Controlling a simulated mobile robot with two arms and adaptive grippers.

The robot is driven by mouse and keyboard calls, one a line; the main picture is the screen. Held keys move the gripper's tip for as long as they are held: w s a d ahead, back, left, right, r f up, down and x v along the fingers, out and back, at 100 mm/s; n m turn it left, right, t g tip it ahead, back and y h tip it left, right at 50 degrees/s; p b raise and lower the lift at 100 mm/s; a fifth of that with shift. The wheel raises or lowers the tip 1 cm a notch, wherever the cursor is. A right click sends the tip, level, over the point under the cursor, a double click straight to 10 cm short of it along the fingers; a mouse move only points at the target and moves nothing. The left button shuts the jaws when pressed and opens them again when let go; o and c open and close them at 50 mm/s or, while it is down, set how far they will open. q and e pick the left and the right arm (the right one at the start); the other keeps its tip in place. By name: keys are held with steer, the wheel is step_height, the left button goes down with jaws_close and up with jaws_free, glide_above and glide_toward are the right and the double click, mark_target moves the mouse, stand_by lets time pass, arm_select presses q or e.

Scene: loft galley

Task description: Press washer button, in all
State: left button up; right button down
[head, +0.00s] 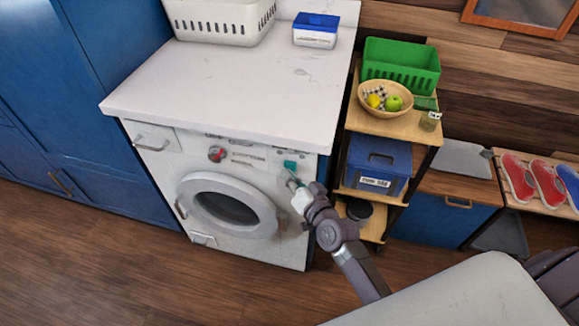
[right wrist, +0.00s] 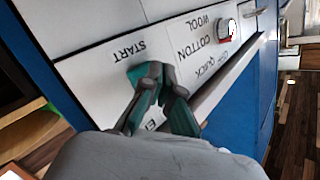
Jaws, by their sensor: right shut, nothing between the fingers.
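The white washer (head: 231,247) stands under the counter with its round door closed and a red-marked dial (head: 217,154) on its panel. My right gripper (head: 290,166) is at the right part of that panel, its teal fingers shut and empty. In the right wrist view the closed fingertips (right wrist: 160,78) are at the panel, right beside the upside-down word START (right wrist: 129,50). Whether they touch it I cannot tell. A button under the tips is hidden from me. The labels COTTON, WOOL and QUICK and the dial (right wrist: 224,29) show farther along. My left gripper is out of view.
A white countertop (head: 220,90) overhangs the panel, with a white basket (head: 218,22) and a blue-lidded box (head: 316,30) on it. A wooden shelf cart (head: 399,127) stands close to the washer's right. The wooden floor (head: 100,265) in front is clear.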

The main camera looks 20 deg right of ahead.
steer(key=shift+w+d, duration=0.25)
steer(key=shift+w, duration=0.15)
stand_by(0.8)
steer(key=shift+s+a+p, duration=0.4)
steer(key=shift+s+a, duration=0.1)
steer(key=shift+s, duration=0.25)
steer(key=s+a, duration=0.1)
steer(key=s+a+p, duration=0.1)
steer(key=s, duration=0.2)
steer(key=shift+s+a+p, duration=0.1)
steer(key=shift+a+p, duration=0.3)
stand_by(0.8)
